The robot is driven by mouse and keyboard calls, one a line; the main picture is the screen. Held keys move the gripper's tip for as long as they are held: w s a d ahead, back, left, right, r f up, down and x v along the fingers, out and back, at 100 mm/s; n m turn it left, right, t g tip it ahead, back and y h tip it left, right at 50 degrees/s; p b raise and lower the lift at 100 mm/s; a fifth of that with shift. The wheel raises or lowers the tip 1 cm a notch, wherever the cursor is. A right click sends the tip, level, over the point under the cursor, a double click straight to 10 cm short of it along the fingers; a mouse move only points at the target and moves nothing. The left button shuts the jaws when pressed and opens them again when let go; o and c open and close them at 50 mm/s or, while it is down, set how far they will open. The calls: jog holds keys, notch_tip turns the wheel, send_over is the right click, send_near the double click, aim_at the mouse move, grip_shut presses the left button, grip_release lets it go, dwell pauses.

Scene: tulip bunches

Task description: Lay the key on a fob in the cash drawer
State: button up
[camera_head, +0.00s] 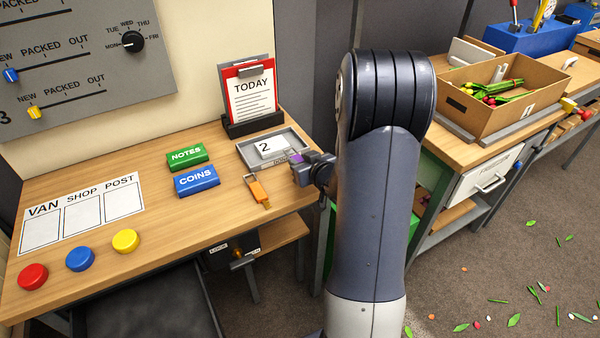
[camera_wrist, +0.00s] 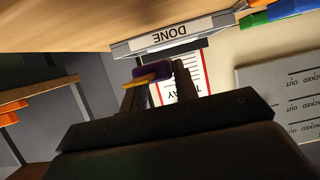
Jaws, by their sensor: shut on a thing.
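My gripper (camera_head: 312,170) is shut on a small purple piece (camera_head: 296,158) with a yellow strip across it, which looks like the key on a fob. It also shows between the fingers in the wrist view (camera_wrist: 152,69). The gripper is at the table's right edge, just in front of the grey tray. Under the table's front edge is a dark drawer-like unit (camera_head: 218,253) with a small label and a knob, perhaps the cash drawer. Its inside is hidden, and I cannot tell if it is open.
A grey DONE tray (camera_head: 246,156) holds a card marked 2. An orange tool (camera_head: 257,190) lies left of my gripper. Green NOTES (camera_head: 187,156) and blue COINS (camera_head: 196,179) blocks sit further left. A TODAY clipboard (camera_head: 250,96) stands behind. The table's front middle is clear.

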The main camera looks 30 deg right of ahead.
jog(key=shift+f, duration=2.1)
jog(key=shift+f+b, duration=0.25)
jog(key=shift+b, duration=0.25)
jog(key=o, duration=1)
jog(key=shift+r, duration=0.1)
jog(key=shift+c, duration=0.2)
jog(key=shift+p, duration=0.35)
